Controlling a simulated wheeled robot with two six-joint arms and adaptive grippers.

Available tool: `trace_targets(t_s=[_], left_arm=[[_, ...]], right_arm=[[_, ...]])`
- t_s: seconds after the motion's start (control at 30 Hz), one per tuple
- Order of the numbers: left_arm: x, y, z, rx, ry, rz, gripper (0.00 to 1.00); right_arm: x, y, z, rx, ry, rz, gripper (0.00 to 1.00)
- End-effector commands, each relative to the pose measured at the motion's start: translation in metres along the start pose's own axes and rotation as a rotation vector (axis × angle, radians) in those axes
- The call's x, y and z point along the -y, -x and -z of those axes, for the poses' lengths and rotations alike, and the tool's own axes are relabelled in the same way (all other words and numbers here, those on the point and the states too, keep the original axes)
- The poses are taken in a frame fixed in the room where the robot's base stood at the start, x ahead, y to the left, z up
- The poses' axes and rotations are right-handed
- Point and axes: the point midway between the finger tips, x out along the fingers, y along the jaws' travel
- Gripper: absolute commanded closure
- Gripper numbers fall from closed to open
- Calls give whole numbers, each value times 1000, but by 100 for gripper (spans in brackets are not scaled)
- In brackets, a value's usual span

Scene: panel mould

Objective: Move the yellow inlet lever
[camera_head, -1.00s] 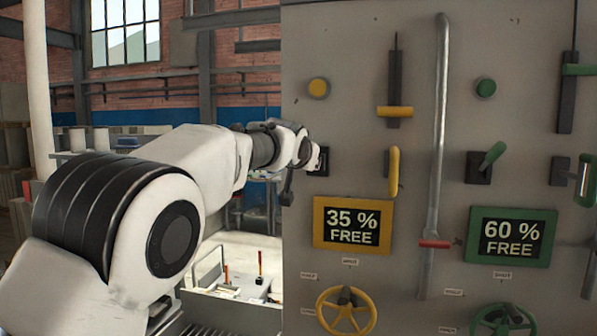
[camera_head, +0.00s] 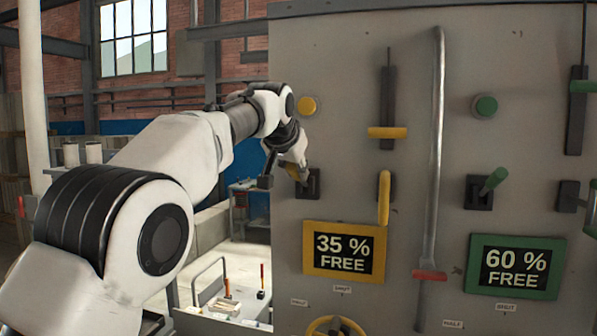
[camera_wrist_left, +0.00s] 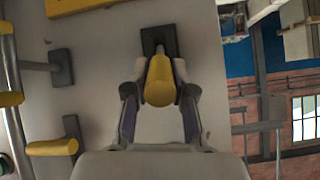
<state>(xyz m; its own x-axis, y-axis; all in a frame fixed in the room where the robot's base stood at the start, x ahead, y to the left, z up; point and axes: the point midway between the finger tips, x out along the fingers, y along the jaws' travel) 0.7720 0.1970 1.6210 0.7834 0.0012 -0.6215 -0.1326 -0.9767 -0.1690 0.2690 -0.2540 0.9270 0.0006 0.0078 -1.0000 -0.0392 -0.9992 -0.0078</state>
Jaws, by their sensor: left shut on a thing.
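The yellow inlet lever (camera_wrist_left: 159,78) has a thick yellow grip on a grey stem. In the left wrist view it sits between the two fingers of my left gripper (camera_wrist_left: 160,92), which is closed on its sides. In the head view only a small yellow part of the lever (camera_head: 292,172) shows beside its dark base plate (camera_head: 311,184), on the left part of the grey panel. My left wrist hides the rest of the lever and most of the gripper (camera_head: 294,167). My right gripper is in neither view.
A round yellow button (camera_head: 307,106), a yellow slider handle (camera_head: 387,133) and an upright yellow handle (camera_head: 384,198) are close by. A yellow-framed "35 % FREE" display (camera_head: 342,252) is below. A vertical pipe (camera_head: 434,150) separates these from green controls such as a green lever (camera_head: 494,179).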

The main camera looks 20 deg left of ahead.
Motion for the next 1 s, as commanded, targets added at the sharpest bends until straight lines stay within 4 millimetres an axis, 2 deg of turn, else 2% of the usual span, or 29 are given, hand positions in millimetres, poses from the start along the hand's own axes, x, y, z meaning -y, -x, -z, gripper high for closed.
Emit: trace_targets(t_s=[0.37, 0.4, 0.43, 0.77, 0.87, 1.0], left_arm=[[0, -1, -3, 10, 0, -2, 100], [0, -1, -3, 10, 0, -2, 62], [0, -1, -3, 9, 0, -2, 51], [0, 2, -1, 6, 0, -1, 50], [0, 13, 0, 4, 0, -1, 50], [0, 44, 0, 3, 1, -1, 50]], right_arm=[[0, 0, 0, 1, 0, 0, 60], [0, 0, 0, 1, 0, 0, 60], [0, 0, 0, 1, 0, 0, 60], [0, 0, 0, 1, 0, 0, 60], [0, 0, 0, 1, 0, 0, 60], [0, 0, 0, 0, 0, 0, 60]])
